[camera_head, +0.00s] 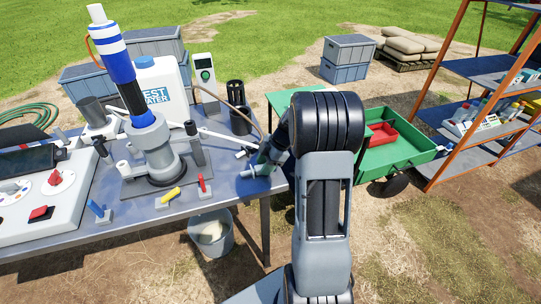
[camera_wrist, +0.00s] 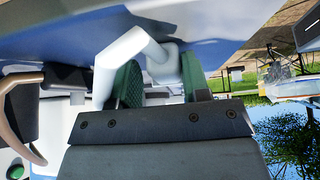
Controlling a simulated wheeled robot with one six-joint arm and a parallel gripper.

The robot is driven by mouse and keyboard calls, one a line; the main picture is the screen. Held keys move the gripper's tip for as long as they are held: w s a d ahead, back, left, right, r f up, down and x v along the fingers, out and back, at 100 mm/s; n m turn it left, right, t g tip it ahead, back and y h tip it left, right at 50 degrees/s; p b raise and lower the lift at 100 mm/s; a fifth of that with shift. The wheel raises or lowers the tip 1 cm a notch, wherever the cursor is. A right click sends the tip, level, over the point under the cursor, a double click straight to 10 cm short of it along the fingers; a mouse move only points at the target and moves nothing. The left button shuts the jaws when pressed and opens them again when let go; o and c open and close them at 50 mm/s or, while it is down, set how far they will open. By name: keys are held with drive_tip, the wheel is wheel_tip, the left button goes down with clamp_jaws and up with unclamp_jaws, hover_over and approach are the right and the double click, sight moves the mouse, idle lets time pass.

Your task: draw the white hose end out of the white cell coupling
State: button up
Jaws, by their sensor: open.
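A white hose (camera_head: 228,137) runs across the table from the grey pump stand toward my gripper (camera_head: 262,163). In the wrist view a bent white tube (camera_wrist: 125,52), apparently this hose's end, passes close to the open fingers of my gripper (camera_wrist: 163,82). Part of the tube lies between the two green finger pads, with a visible gap beside it. I cannot tell whether the pads touch it. The white cell coupling cannot be clearly told apart from the tube, and the joint between them is hidden.
The grey pump stand (camera_head: 160,160) with a blue-and-white cylinder stands left of my gripper. A black cup (camera_head: 238,112) and white jug (camera_head: 160,82) stand behind. A bucket (camera_head: 211,232) is below the table's front edge, and a green tray (camera_head: 400,155) is at right.

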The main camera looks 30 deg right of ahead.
drive_tip(key=v, duration=1.3)
drive_tip(key=shift+d+r, duration=0.15)
drive_tip(key=shift+r, duration=0.2)
drive_tip(key=shift+s, duration=0.1)
drive_tip(key=s+a+f+m+h, duration=0.2)
drive_tip(key=s+f+m+h, duration=0.15)
drive_tip(key=m, duration=0.95)
drive_tip(key=s+a+r+m+t+h+p, duration=0.1)
drive_tip(key=s+a+r+p, duration=0.1)
drive_tip(key=s+a, duration=0.3)
drive_tip(key=s+a+r+m+t+h+p, duration=0.1)
drive_tip(key=s+a+r, duration=0.3)
drive_tip(key=a, duration=0.7)
drive_tip(key=shift+s+a+m+p, duration=0.25)
drive_tip(key=shift+s+p, duration=0.2)
drive_tip(key=shift+s, duration=0.55)
